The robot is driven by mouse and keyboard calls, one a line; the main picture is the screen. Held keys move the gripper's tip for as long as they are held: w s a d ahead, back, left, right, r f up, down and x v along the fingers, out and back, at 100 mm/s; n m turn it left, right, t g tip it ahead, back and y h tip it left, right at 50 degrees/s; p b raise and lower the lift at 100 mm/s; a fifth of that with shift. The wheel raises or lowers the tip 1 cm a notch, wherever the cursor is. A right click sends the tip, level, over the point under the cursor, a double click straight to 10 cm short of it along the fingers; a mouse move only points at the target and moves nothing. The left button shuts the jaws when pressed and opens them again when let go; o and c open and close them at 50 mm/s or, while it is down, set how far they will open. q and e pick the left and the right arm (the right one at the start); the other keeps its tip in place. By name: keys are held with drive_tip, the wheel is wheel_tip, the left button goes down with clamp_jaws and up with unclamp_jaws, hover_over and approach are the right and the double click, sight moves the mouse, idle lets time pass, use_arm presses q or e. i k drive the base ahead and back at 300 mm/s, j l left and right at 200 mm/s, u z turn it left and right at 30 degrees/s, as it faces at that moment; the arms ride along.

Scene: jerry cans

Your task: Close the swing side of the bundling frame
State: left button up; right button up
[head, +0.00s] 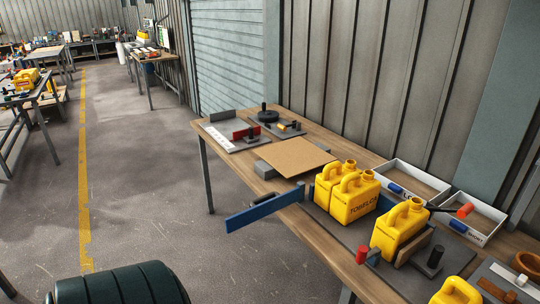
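The bundling frame has a grey base plate (325,222) on the wooden workbench. A long blue bar (265,208), which looks like its swing side, sticks out to the left past the bench's front edge, swung away from the cans. Two yellow jerry cans (352,207) stand side by side on the plate, in front of a blue part (386,204) that they mostly hide. A third yellow can (399,231) stands apart to the right. A small red-ended piece (362,254) and a wooden block (414,248) are close to it. Neither gripper is in view.
A brown board (293,157) lies left of the cans. White bins (411,179) stand along the wall side. A post (435,257) and another yellow can (456,293) are at the right. A fixture with a red block (246,132) is at the far end.

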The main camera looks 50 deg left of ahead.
sight(264, 205)
drive_tip(key=j+z, duration=0.1)
drive_tip(key=j, duration=0.65)
drive_tip(key=j+z, duration=0.1)
drive_tip(key=j, duration=0.65)
drive_tip(key=j+z, duration=0.1)
drive_tip(key=j, duration=0.65)
drive_tip(key=j+z, duration=0.15)
drive_tip(key=j, duration=0.55)
drive_tip(key=j+z, duration=0.1)
drive_tip(key=j, duration=0.65)
drive_tip(key=k+j+z, duration=0.1)
drive_tip(key=j, duration=0.6)
drive_tip(key=k+j, duration=0.05)
